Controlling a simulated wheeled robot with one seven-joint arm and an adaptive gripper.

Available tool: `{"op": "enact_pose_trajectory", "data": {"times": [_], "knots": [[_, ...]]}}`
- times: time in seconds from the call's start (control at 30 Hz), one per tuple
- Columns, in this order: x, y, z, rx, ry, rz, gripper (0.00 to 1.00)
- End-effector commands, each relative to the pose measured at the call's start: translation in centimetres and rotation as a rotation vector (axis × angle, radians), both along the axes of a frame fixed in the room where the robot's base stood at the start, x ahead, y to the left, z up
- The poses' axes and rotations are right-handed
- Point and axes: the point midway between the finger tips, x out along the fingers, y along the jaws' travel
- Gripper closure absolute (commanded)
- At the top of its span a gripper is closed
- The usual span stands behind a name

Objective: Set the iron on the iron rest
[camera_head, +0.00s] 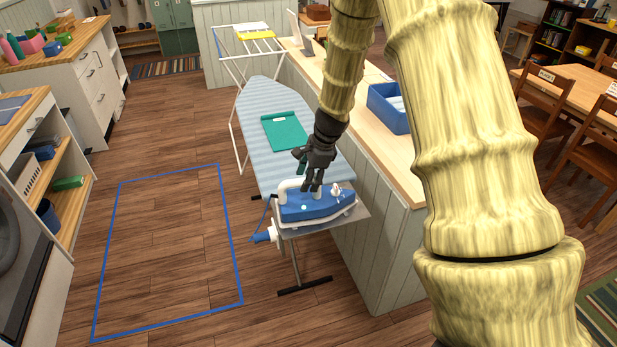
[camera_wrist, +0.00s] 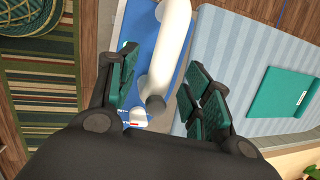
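The blue and white iron (camera_head: 318,207) is at the near end of the ironing board, over the grey metal iron rest (camera_head: 358,213). It looks level; whether its sole touches the rest all along cannot be told. My gripper (camera_head: 312,183) is just above the iron, pointing down. In the wrist view, the iron's white handle (camera_wrist: 172,45) lies between the green-padded fingers of my gripper (camera_wrist: 160,68), with gaps showing beside it. The fingers look open around the handle.
The striped ironing board (camera_head: 262,100) carries a folded green cloth (camera_head: 284,131). A wooden counter (camera_head: 405,165) with a blue bin (camera_head: 388,109) runs along its right. A blue and white object (camera_head: 266,235) hangs below the rest. Floor within the blue outline (camera_head: 232,240) is clear.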

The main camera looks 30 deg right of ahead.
Motion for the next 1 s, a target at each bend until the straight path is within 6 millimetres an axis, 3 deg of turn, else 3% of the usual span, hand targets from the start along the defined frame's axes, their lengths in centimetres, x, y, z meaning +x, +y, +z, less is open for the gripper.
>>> {"op": "enact_pose_trajectory", "data": {"times": [0.27,0.8,1.0], "knots": [[-0.2,-0.1,0.6,-0.001,0.001,0.0,0.5],[-2.2,-1.7,9.1,-0.001,-0.001,0.001,0.5],[-2.7,-2.1,11.0,0.0,-0.001,0.0,0.5]]}}
